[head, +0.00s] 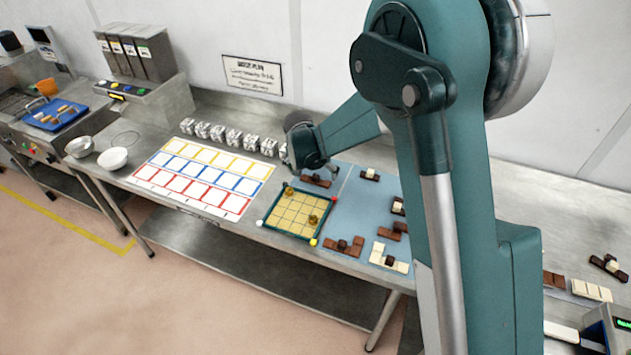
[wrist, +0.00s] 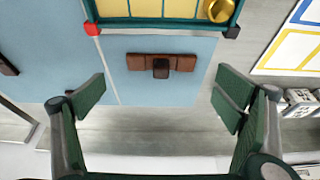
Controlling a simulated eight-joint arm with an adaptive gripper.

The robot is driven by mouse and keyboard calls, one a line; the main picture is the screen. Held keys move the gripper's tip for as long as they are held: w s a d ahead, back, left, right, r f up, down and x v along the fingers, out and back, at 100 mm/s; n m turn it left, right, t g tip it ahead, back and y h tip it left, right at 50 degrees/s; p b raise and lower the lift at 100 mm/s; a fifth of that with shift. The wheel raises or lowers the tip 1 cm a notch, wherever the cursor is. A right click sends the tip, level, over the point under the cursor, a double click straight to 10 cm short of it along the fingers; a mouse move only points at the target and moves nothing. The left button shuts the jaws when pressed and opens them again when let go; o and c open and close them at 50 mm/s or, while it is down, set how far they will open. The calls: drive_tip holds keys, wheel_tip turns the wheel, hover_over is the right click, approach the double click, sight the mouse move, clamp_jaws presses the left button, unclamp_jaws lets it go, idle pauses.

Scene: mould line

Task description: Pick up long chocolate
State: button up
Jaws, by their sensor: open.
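A straight brown chocolate bar of three segments with a darker knob at its middle (wrist: 135,62) lies on the blue mat in the wrist view. It fits the long chocolate. In the head view it appears to be the brown bar (head: 318,183) just behind the gold-celled mould tray (head: 272,213), partly behind my gripper. My gripper (wrist: 160,95) is open and empty, its two green fingers wide apart. In the wrist view the bar lies beyond the fingertips, between them from left to right, and not touched. In the head view my gripper (head: 303,150) is above the back of the mat.
The blue mat (head: 352,212) holds other brown and cream pieces, including another brown bar (head: 344,246) at the front. A mould tray with a gold knob (wrist: 217,10) is close beyond the bar. White patterned blocks (head: 234,136) line the back, left of my gripper.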

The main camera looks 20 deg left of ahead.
sight(316, 176)
drive_tip(key=shift+x, duration=2.55)
drive_tip(key=shift+w+a, duration=0.1)
drive_tip(key=shift+w, duration=0.05)
drive_tip(key=c, duration=1)
